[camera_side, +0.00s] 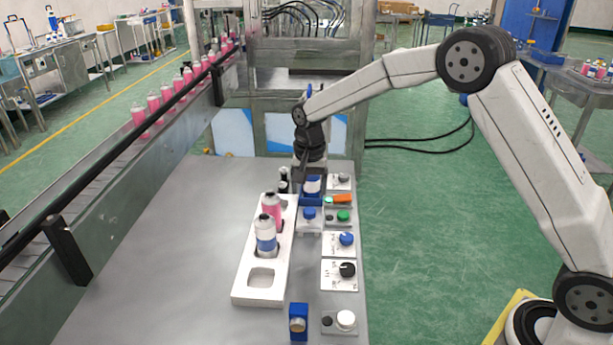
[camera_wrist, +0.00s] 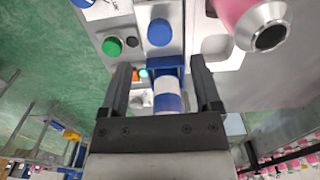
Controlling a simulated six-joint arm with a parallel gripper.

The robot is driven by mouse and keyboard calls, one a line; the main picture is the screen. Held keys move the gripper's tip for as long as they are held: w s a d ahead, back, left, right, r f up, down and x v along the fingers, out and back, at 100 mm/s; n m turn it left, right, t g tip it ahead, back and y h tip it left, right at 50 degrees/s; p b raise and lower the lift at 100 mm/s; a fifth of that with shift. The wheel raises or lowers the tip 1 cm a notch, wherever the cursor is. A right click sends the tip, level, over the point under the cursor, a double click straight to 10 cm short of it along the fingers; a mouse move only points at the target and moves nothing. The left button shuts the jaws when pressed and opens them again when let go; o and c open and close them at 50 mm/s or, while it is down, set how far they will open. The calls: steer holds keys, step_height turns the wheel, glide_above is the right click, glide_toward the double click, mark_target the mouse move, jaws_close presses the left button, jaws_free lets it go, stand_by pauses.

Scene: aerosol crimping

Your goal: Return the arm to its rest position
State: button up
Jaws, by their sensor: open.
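My gripper (camera_side: 308,172) is at the far end of the grey table, low over a blue holder (camera_side: 311,201). In the wrist view the two black fingers of my gripper (camera_wrist: 161,75) are apart. A blue and white can (camera_wrist: 168,98) shows between them, with gaps on both sides. This can (camera_side: 312,184) stands at the blue holder in the side view, partly hidden by my gripper. My arm reaches in from the right, bent at a high elbow.
Panels with knobs (camera_side: 347,269) line the right edge. A conveyor with pink cans runs along the left. A metal frame (camera_side: 368,90) stands behind.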

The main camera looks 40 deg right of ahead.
steer(key=shift+r, duration=0.6)
steer(key=shift+s, duration=0.5)
steer(key=s+d+f+n+t, duration=0.1)
steer(key=s+n, duration=0.8)
steer(key=s, duration=1.4)
steer(key=shift+s+d+f+t, duration=0.15)
steer(key=shift+s+f+t, duration=0.2)
steer(key=shift+t, duration=0.45)
